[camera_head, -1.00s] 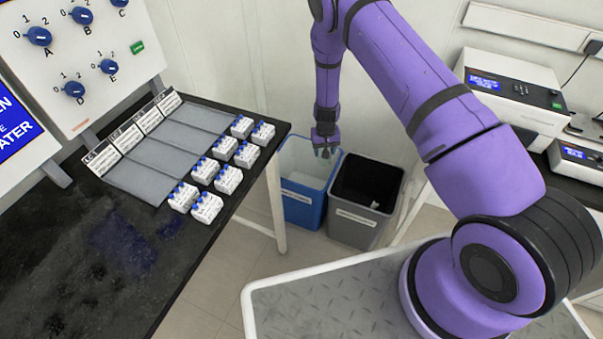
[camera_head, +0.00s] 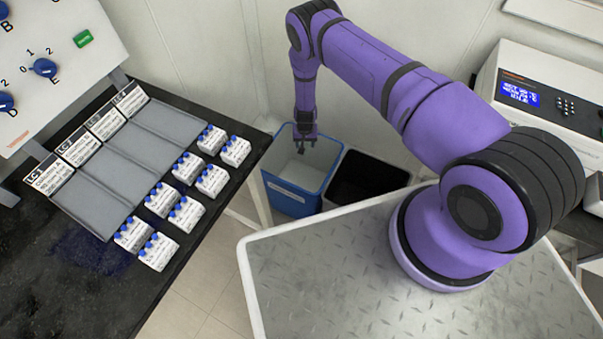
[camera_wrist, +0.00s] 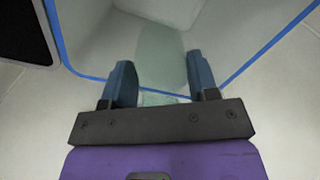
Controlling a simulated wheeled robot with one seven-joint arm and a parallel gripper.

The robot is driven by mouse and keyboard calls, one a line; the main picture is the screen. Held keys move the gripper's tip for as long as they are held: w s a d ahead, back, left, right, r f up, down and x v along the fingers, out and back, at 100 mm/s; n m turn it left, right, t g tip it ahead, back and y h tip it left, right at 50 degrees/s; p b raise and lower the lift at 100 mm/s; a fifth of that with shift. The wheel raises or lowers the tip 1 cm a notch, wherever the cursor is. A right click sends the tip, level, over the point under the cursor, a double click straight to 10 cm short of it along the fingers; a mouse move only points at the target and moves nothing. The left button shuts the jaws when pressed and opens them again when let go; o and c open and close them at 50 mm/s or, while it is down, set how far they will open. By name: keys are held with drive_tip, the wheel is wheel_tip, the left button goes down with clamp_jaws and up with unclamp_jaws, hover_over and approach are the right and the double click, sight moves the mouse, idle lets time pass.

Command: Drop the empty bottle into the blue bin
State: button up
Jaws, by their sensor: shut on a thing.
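The blue bin (camera_head: 291,199) stands on the floor beyond the bench's right end, with a pale inside. My gripper (camera_head: 306,142) points down over the bin's opening in the head view. In the wrist view my gripper (camera_wrist: 161,78) is shut on a pale green, see-through bottle (camera_wrist: 160,55), one dark blue finger on each side. The bottle lies over the bin's opening, and the bin's blue rim (camera_wrist: 258,62) runs past it on the right. In the head view the bottle is too small to make out clearly.
A dark-lined bin (camera_head: 362,180) stands right beside the blue bin. The black bench (camera_head: 85,270) at left carries grey trays (camera_head: 125,165) and several white boxes with blue caps (camera_head: 187,213). A white instrument (camera_head: 540,98) stands at right. The wall is close behind the bins.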

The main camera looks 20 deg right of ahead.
drive_tip(key=shift+f, duration=2.8)
drive_tip(key=o, duration=1)
drive_tip(key=shift+o, duration=0.2)
drive_tip(key=shift+r, duration=0.1)
wheel_tip(320, 180, up, 11)
drive_tip(key=shift+f, duration=0.2)
